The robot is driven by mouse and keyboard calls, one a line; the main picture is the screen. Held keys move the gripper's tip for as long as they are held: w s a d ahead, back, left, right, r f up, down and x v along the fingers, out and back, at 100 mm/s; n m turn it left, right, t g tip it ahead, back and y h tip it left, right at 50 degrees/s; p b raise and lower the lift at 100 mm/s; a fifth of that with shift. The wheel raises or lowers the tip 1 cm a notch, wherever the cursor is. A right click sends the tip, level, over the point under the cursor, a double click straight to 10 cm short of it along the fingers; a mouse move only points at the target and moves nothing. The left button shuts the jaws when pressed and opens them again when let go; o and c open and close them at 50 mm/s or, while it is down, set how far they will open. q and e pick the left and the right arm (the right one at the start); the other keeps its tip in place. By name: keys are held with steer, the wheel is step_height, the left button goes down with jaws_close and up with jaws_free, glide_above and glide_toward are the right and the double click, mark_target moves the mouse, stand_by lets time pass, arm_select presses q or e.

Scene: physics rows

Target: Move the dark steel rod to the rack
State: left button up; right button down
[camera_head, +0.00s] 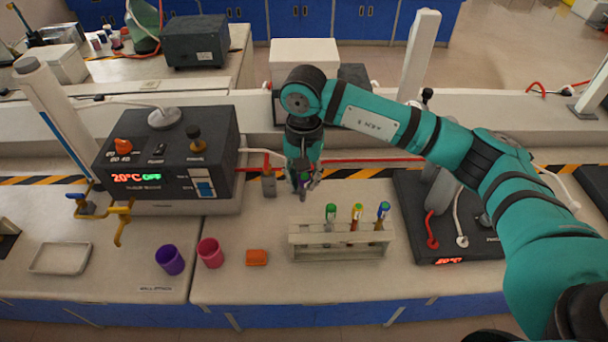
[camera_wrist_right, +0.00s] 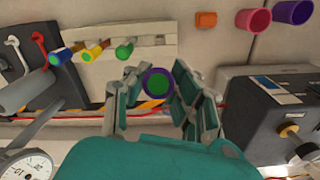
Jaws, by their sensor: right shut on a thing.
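My right gripper (camera_head: 304,186) hangs over the bench behind the rack, shut on a slim capped piece. In the wrist view the piece (camera_wrist_right: 157,83) is end-on between the fingers of the gripper (camera_wrist_right: 158,88), showing a green end with a purple rim. Its shaft is hidden there, so I cannot tell whether it is dark steel. The rack also shows in the wrist view (camera_wrist_right: 180,22). My left gripper is out of view.
Purple (camera_head: 169,260) and pink (camera_head: 210,253) cups and an orange block (camera_head: 257,258) lie left of the rack. A dark control box (camera_head: 165,160) stands at left, a dark stirrer plate (camera_head: 450,225) at right.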

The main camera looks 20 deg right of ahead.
steer(key=shift+r, duration=0.1)
steer(key=shift+g+b, duration=0.35)
steer(key=shift+g, duration=0.25)
steer(key=shift+s, duration=0.15)
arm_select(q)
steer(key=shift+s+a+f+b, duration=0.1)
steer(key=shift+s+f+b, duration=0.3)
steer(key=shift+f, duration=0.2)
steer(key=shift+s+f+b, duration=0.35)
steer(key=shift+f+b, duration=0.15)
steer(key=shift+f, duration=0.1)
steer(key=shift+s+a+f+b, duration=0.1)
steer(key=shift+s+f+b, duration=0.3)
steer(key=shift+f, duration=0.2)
arm_select(e)
steer(key=shift+s+a+f, duration=0.2)
steer(key=shift+s+f, duration=0.3)
steer(key=shift+s, duration=0.2)
steer(key=shift+s+a+f, duration=0.2)
steer(key=shift+s+f, duration=0.3)
steer(key=shift+s, duration=0.15)
steer(key=shift+s+a+f, duration=0.2)
steer(key=shift+s+f, duration=0.3)
steer(key=shift+s, duration=0.2)
